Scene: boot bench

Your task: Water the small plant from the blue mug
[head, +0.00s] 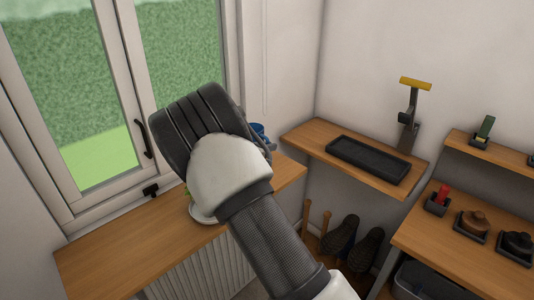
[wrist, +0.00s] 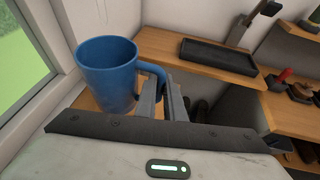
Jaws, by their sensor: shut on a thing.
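The blue mug (wrist: 106,75) is at the upper left of the wrist view, roughly upright, with its handle toward my gripper (wrist: 166,98). My gripper is shut on the mug's handle. In the head view only a bit of the blue mug (head: 259,130) shows past my wrist, above the right part of the window sill. The mug's contents cannot be seen.
The wooden sill (head: 120,250) is clear on its left, below the shut window (head: 100,110). A wooden shelf (head: 305,132) at the right bears a black tray (head: 368,160) and a yellow-handled tool (head: 412,110).

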